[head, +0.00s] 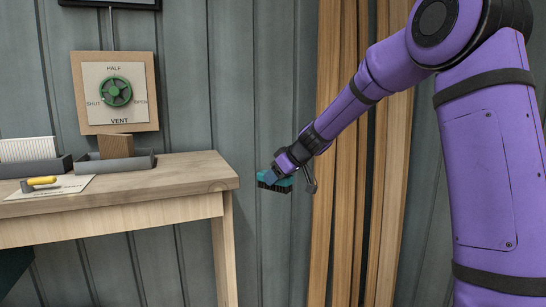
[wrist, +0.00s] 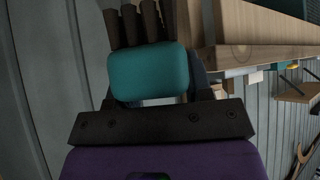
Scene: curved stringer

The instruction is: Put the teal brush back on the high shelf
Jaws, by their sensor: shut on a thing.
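The teal brush (head: 275,181) is held in my gripper (head: 288,175) in the head view, with its dark bristles pointing down. It is in the air, to the right of the wooden table's right end and in front of the grey panelled wall. In the wrist view the brush's teal back (wrist: 150,72) fills the space in front of my gripper (wrist: 152,88), with dark bristle tufts (wrist: 134,24) above it in the picture. My gripper is shut on the brush; its fingers are mostly hidden behind it. I cannot pick out the high shelf with certainty.
The wooden table (head: 190,173) carries grey trays (head: 115,162), a brown block (head: 116,147) and a yellow-handled tool (head: 41,183) on a card. A vent dial (head: 116,92) is on the wall. Upright wooden boards (head: 325,220) stand behind my arm.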

